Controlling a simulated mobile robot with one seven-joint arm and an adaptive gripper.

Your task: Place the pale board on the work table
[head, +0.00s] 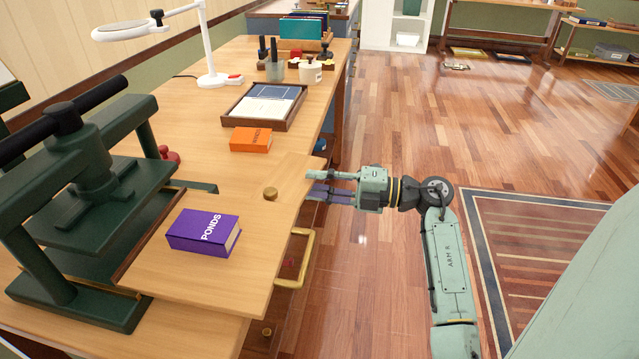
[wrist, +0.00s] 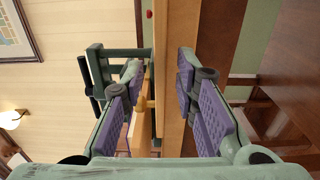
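The pale board (head: 185,278) lies at the front of the work table (head: 190,104), its near part jutting past the front edge. A purple book marked PONDS (head: 202,232) and a small brass knob (head: 270,193) are on top of it. My gripper (head: 314,183) is at the board's right-hand edge. In the wrist view my gripper (wrist: 158,98) has its purple-padded fingers spread, one on each side of the board's edge (wrist: 160,55), with gaps showing. The knob (wrist: 141,104) shows near the left finger. Contact with the board cannot be made out.
A dark green press (head: 92,200) stands at the left, close to the board. A brass drawer handle (head: 305,260) is below the edge. Floor at the right is open.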

